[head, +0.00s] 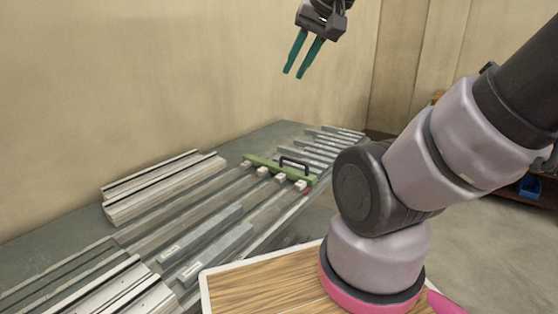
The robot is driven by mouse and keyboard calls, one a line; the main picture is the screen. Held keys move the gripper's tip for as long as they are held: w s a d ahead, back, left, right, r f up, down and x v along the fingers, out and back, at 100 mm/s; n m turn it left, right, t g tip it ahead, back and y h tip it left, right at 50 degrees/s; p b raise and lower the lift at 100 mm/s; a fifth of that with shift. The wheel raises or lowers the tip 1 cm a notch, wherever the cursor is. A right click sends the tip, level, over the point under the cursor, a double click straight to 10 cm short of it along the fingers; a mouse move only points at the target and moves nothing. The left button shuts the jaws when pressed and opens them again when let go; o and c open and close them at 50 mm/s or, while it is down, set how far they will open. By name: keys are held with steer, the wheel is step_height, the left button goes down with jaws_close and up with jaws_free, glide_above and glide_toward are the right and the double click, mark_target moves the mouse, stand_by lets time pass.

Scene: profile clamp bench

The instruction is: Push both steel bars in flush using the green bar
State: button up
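The green bar (257,161) lies across the bench, with a black arched handle on top and several pale blocks along its near side. Two grey steel bars lie side by side on the near side of it, the left one (202,234) and the right one (218,253). Each has a small white label near its front end, and their far ends stop short of the green bar. My gripper (295,74), with teal fingers, is high above the bench, apart from the green bar. Its fingers point down, with an empty gap between them.
The grey bench (60,230) runs along a plain wall. A stack of aluminium profiles (162,187) lies at its left, and more profiles (115,290) lie at the front. Several grey bars (318,147) lie beyond the green bar. A wooden-topped surface (265,288) is in front.

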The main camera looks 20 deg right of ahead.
steer(key=shift+m+g, duration=0.7)
steer(key=shift+m, duration=0.2)
steer(key=w+d, duration=0.1)
steer(key=w, duration=0.2)
steer(key=w+d, duration=0.1)
steer(key=w, duration=0.3)
steer(key=w+d, duration=0.1)
steer(key=w, duration=0.2)
steer(key=shift+w+f, duration=0.2)
steer(key=shift+f, duration=0.05)
jaws_close()
steer(key=w+d+f+m+g+h, duration=0.1)
steer(key=w+d+f, duration=0.15)
steer(key=w, duration=0.35)
steer(key=w+d+f+m+g, duration=0.1)
steer(key=w+d+f, duration=0.1)
steer(key=w+f, duration=0.3)
steer(key=w+d+f+m+g, duration=0.1)
steer(key=w+d+f, duration=0.2)
steer(key=f, duration=0.4)
steer(key=w+d+f+m+g, duration=0.1)
steer(key=w+d+f, duration=0.3)
steer(key=w+f, duration=0.2)
steer(key=w+d+f+m+g+h, duration=0.1)
steer(key=w+d+f, duration=0.3)
steer(key=f, duration=0.6)
steer(key=shift+w+f, duration=0.15)
steer(key=shift+w, duration=0.6)
steer(key=shift+d+f, duration=0.1)
